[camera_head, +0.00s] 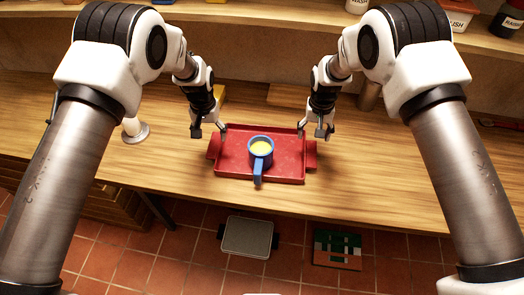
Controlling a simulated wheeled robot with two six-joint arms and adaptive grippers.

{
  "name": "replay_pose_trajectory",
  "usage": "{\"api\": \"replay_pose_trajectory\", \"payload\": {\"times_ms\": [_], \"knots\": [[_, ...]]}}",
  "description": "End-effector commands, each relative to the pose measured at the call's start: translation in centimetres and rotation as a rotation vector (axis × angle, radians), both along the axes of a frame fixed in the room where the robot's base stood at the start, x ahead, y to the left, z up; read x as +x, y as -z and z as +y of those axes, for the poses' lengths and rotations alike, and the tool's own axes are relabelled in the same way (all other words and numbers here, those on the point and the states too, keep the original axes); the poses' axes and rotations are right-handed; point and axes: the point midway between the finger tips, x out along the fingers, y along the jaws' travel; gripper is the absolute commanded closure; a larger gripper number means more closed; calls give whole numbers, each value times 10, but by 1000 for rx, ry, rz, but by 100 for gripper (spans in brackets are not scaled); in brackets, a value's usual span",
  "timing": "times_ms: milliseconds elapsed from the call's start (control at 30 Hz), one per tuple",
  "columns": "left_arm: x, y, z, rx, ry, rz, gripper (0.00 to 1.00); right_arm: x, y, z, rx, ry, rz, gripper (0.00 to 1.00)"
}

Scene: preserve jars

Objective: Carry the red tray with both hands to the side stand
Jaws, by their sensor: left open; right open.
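The red tray (229,170) lies flat on the wooden counter near its front edge, with a handle at each short end. A blue mug (261,158) with yellow contents stands on it, its handle toward me. My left gripper (208,132) is open and empty above the tray's back left corner. My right gripper (317,134) is open and empty by the tray's back right corner. I cannot tell whether either touches the tray. A low grey-topped piece (247,237) stands on the floor below the counter; I cannot tell whether it is the side stand.
The wooden counter (400,180) is mostly clear on both sides. A white item with a round base (135,131) stands left of the tray. A green patterned panel (337,249) is on the tiled floor. A shelf with jars (353,5) runs along the back.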

Motion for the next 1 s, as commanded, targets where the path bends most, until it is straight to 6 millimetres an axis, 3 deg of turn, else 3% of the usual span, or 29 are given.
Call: {"api": "replay_pose_trajectory", "payload": {"times_ms": [167,600,967,1000], "knots": [[0,6,0,0,0,2,28,0,6,0,0,0,2,28],[0,70,0,0,0,1,28,0,71,0,0,1,1,28],[0,79,0,0,0,0,28,0,79,0,0,0,0,28],[0,79,0,0,0,0,35,0,78,0,0,0,0,35]]}}
